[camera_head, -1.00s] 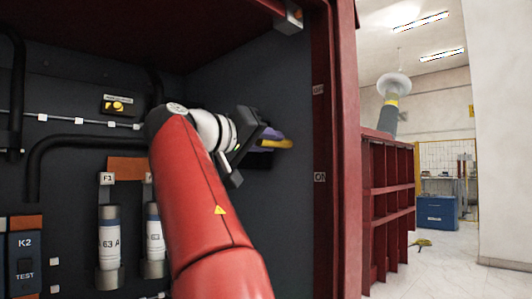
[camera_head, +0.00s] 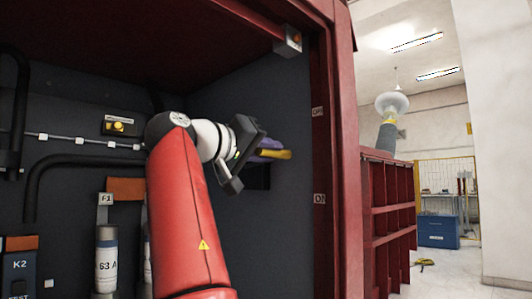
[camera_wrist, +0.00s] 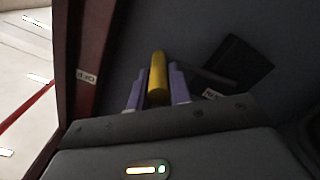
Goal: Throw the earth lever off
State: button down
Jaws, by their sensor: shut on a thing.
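The earth lever is a yellow handle (camera_head: 274,153) on the dark right inner wall of the cabinet. It also shows in the wrist view (camera_wrist: 157,78), between two purple fingers. My gripper (camera_head: 268,151) is shut on it, one finger on each side in the wrist view (camera_wrist: 156,90). On the red door post, an upper label (camera_head: 318,112) appears to read OFF and a lower label (camera_head: 320,198) reads ON. The handle stands between their heights. The handle's base is hidden by my gripper.
The cabinet's back wall holds a yellow button unit (camera_head: 118,126), a black pipe (camera_head: 75,160), a grey cylinder marked 63 A (camera_head: 107,262) and a K2 block (camera_head: 20,266). The red door post (camera_head: 335,230) stands close right of my gripper. A dark block (camera_wrist: 240,64) sits beside the lever.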

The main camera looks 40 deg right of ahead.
jog(key=shift+s+r, duration=0.1)
jog(key=shift+r, duration=0.05)
jog(key=c, duration=1.3)
grip_release()
jog(key=s+a, duration=0.1)
jog(key=a, duration=0.6)
jog(key=shift+a, duration=0.35)
